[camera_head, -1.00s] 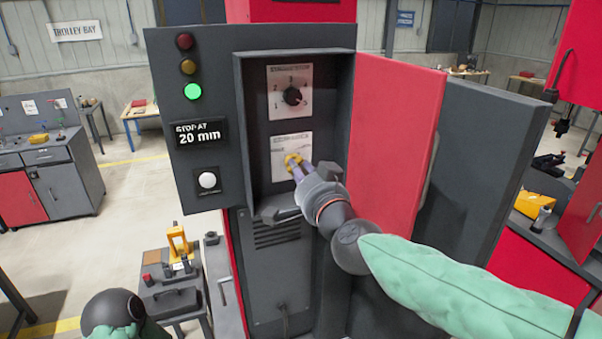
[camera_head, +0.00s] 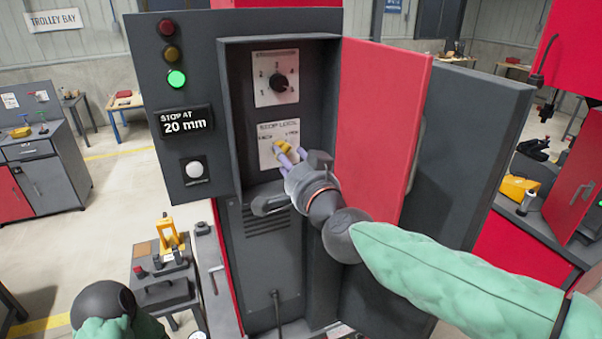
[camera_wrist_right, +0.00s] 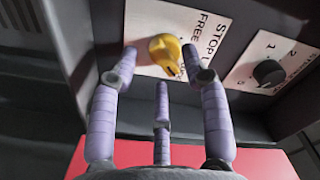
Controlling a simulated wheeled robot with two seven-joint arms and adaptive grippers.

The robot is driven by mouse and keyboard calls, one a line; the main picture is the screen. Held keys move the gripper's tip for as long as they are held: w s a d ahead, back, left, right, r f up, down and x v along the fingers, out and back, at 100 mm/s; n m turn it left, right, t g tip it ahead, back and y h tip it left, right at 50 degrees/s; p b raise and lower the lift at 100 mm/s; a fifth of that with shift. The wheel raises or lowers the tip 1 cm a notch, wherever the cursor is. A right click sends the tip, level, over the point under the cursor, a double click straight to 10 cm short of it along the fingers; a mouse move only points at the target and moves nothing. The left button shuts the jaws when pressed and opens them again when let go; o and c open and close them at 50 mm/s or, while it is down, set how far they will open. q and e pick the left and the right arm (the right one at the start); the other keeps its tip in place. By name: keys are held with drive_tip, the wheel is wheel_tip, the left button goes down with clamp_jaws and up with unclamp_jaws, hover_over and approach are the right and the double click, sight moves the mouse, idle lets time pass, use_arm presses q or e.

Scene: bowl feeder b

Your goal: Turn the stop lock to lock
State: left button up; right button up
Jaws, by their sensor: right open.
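The stop lock is a yellow knob (camera_head: 283,148) on a white label plate (camera_head: 265,161) inside the open cabinet recess. In the right wrist view the knob (camera_wrist_right: 165,52) has a dark mark at its lower edge, on the side away from the word FREE. The second word is mostly hidden by the knob and a finger. My right gripper (camera_head: 290,158) is open, its purple fingertips spread around and close to the knob. In the wrist view, the gripper (camera_wrist_right: 161,65) has a finger on either side; contact cannot be told. My left gripper is out of view.
A black dial (camera_head: 278,83) sits on a numbered plate above. The open red door (camera_head: 383,130) stands right of my right gripper. A white button (camera_head: 194,169), a lit green lamp (camera_head: 177,79) and a "STOP AT 20 mm" display (camera_head: 184,122) are on the left panel.

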drive_tip(key=v, duration=1.1)
drive_tip(key=shift+s, duration=0.15)
